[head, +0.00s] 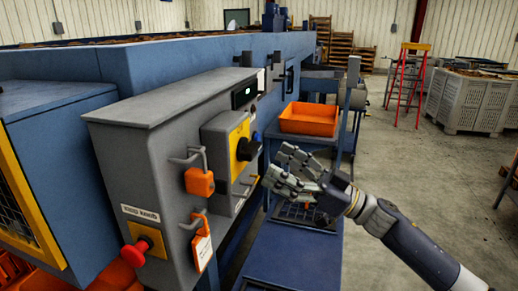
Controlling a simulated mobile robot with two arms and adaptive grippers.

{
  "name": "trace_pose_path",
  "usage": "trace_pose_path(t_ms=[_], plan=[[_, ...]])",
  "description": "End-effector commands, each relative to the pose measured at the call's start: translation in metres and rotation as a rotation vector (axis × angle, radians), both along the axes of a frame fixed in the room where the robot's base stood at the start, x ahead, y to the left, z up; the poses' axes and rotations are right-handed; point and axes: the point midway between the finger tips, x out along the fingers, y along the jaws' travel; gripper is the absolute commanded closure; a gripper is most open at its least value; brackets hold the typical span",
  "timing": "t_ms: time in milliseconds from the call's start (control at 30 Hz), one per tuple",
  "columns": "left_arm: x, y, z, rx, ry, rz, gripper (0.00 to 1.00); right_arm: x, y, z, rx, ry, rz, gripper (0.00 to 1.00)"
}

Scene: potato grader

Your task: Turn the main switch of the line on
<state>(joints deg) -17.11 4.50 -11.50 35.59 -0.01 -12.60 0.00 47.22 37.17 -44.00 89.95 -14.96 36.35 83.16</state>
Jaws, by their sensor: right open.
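The main switch is a black rotary knob (247,149) on a yellow plate (236,136), on a small grey box on the side of the grey control cabinet (150,165). The knob's exact angle is hard to tell. My right gripper (276,164) is open and empty. Its fingers point left toward the switch and appear a short way to its right, with a visible gap in the picture. My left gripper is not in view.
An orange padlock (200,182) hangs on the cabinet, with another orange lock and tag (202,243) below. A red emergency stop (134,254) sticks out at the lower left. An orange tray (309,119) stands behind my gripper. Open floor lies to the right.

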Motion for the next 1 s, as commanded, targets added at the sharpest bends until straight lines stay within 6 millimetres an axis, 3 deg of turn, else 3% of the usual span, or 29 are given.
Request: trace_pose_path(t_ms=[100, 300, 667, 700, 900, 1000], plan=[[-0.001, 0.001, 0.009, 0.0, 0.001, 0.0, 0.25, 0.006, 0.021, 0.012, 0.002, -0.001, 0.002, 0.22], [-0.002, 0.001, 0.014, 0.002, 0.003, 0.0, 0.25, 0.014, 0.042, 0.019, 0.001, 0.0, -0.001, 0.22], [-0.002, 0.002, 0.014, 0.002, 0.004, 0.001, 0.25, 0.016, 0.048, 0.02, 0.0, -0.001, -0.001, 0.22], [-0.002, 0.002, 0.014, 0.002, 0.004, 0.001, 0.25, 0.016, 0.048, 0.02, 0.0, -0.001, -0.001, 0.24], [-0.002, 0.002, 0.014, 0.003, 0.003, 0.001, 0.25, 0.016, 0.047, 0.02, 0.0, 0.0, -0.002, 0.66], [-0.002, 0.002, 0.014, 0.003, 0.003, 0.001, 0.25, 0.016, 0.047, 0.02, 0.0, 0.0, -0.002, 0.66]])
